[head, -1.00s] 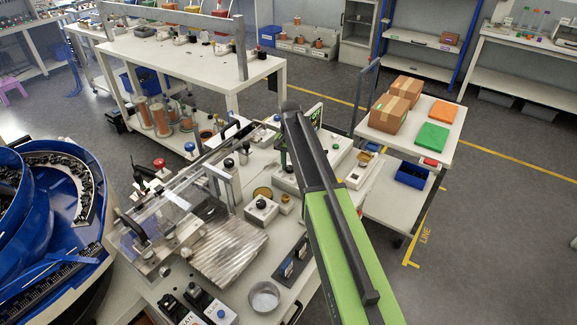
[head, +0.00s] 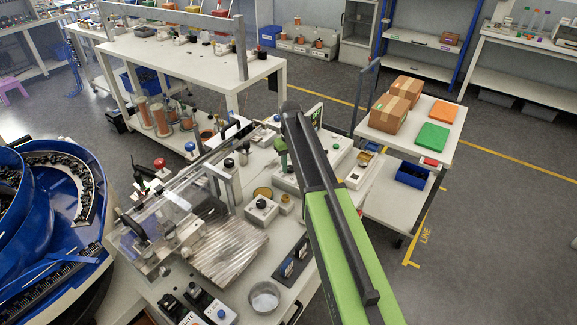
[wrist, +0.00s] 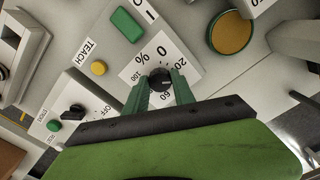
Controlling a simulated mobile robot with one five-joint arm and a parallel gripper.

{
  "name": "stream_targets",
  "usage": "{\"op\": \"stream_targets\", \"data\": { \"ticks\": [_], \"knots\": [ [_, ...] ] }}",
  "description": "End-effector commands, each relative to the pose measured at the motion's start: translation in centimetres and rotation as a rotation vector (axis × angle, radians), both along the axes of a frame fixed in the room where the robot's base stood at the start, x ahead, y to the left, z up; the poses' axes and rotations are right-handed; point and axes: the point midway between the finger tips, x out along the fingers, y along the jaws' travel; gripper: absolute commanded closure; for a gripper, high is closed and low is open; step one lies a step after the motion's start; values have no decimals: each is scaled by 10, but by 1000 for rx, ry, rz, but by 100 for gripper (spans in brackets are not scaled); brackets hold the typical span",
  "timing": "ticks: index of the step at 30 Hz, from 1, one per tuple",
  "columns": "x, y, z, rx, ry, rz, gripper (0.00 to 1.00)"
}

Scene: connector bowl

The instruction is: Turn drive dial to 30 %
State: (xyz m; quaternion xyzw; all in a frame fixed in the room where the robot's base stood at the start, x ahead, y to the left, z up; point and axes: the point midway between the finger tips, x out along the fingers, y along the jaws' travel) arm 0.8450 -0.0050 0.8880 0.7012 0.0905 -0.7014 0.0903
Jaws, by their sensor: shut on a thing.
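The drive dial (wrist: 160,76) is a small black knob in the wrist view. It stands on a white scale plate (wrist: 136,72) printed with %, 0, 20, 60 and 100. My gripper (wrist: 161,85) has its two green fingers on either side of the knob and is shut on it. The fingers cover part of the scale, and I cannot read the dial's setting with certainty. In the head view my arm hides the dial, and a green part of my gripper (head: 281,150) shows left of the arm.
Near the dial in the wrist view are a green rectangular button (wrist: 127,24), a small yellow button (wrist: 99,68), a large yellow disc (wrist: 230,33) and a black switch (wrist: 75,110). In the head view a clear-covered fixture (head: 170,215) and a blue bowl (head: 45,220) stand left.

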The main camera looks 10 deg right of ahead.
Motion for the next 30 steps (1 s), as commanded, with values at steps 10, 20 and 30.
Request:
{"op": "stream_targets", "data": {
  "ticks": [10, 20, 30],
  "knots": [
    [0, 0, 0, 1, -2, 58, 100],
    [1, 0, 0, 1, -2, 58, 100],
    [0, -1, 0, 0, -1, 57, 48]
  ]
}}
